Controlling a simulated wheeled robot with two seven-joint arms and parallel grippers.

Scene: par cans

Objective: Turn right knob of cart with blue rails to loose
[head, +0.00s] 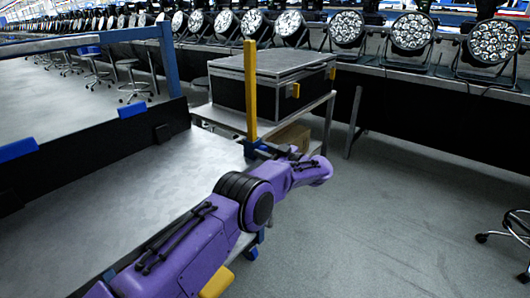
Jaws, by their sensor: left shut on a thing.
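The cart with blue rails (120,185) fills the left, with a grey metal top, a dark back panel and a blue post (168,60) carrying a rail. A yellow upright (250,95) stands at its far right corner, above a small blue bracket. My left arm reaches across the cart's right side. My left gripper (275,151) is dark and small beside the foot of the yellow upright. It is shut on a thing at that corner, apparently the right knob. The knob is hidden, so its setting cannot be told. My right gripper is out of view.
A black case with a grey lid (270,88) sits on another cart just behind. A cardboard box (292,137) is on its lower shelf. Several par cans (410,33) line the long bench at the back. A stool (515,228) stands far right.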

